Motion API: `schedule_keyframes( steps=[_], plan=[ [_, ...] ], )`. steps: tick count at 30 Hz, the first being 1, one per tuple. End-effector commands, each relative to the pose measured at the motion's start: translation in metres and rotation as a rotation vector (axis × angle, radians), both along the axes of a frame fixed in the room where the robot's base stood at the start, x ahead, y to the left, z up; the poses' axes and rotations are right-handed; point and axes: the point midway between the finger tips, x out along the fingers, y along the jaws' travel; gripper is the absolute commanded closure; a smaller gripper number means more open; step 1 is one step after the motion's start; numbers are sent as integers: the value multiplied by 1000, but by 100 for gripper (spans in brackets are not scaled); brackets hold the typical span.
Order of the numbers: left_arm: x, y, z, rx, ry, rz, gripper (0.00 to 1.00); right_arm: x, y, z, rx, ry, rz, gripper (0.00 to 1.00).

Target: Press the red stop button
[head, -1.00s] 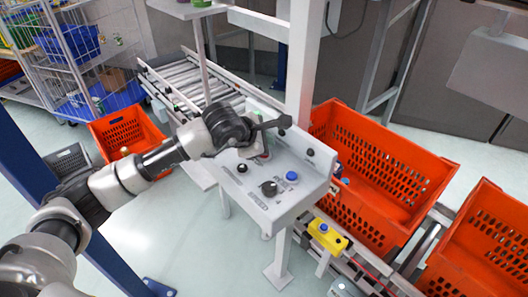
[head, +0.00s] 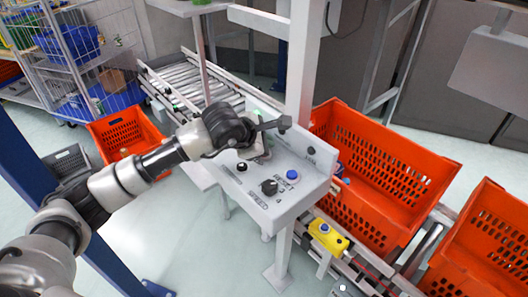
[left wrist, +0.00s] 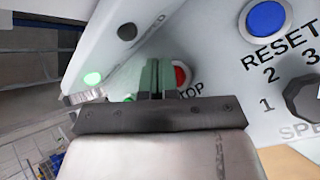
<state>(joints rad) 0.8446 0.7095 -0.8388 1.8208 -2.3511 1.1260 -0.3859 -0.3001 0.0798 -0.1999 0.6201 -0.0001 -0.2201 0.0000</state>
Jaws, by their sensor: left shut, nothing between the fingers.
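The red stop button (left wrist: 182,75) shows in the left wrist view on a pale control panel (left wrist: 215,75), beside lettering that reads "TOP". The fingers of my left gripper (left wrist: 158,78) cover its left part. They are shut and empty, right at the button; I cannot tell whether they touch it. In the head view my left gripper (head: 264,148) is over the upper part of the panel (head: 300,205), and the red button is hidden there. My right gripper is not in view.
A blue reset button (head: 292,174) and a black speed knob (head: 269,187) sit on the panel near the gripper. A yellow box (head: 328,237) and orange totes (head: 385,165) stand to the right. A grey post (head: 302,70) rises behind the panel.

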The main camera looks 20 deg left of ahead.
Motion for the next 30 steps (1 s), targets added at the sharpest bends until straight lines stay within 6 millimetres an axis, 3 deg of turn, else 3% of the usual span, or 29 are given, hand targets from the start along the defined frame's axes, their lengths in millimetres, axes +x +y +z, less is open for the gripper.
schedule_keyframes(
  steps=[30],
  plan=[
    [0,0,-8,1,0,1,100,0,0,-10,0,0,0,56]
  ],
)
